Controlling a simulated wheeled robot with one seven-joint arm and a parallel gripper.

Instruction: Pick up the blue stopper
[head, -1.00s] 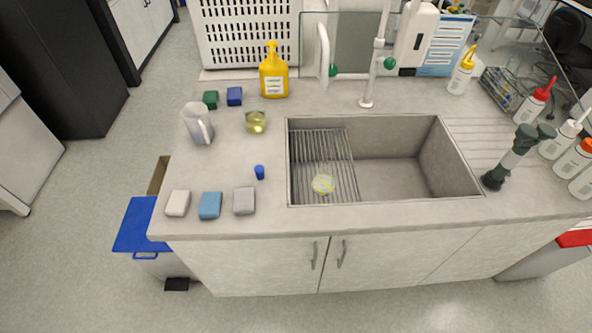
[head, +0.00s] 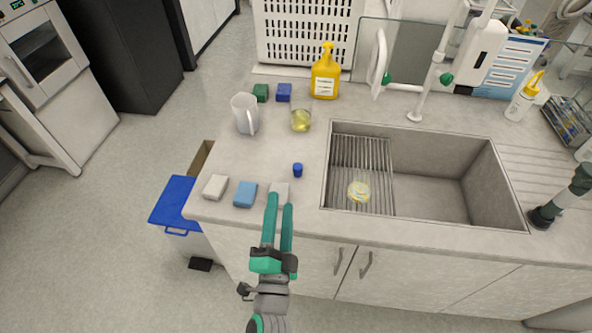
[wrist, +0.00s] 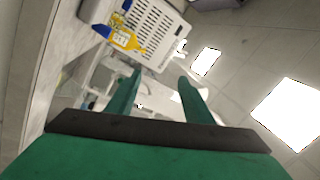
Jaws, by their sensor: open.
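The blue stopper (head: 298,170) is a small dark blue cylinder standing on the grey counter (head: 265,152), left of the sink. My gripper (head: 279,200) is in the lower middle of the head view, its two green fingers apart and empty. The fingertips appear below the stopper in the picture, overlapping a grey sponge; the gap in depth is hard to judge. In the wrist view the open fingers (wrist: 158,85) point toward the back of the counter and the ceiling, and I cannot make out the stopper there.
The sink (head: 430,190) with a wire rack lies right of the stopper. A glass beaker (head: 301,120) with yellow liquid and a white jug (head: 245,114) stand behind it. A white sponge (head: 215,187) and a blue sponge (head: 245,193) lie near the front edge. A yellow bottle (head: 325,74) stands farther back.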

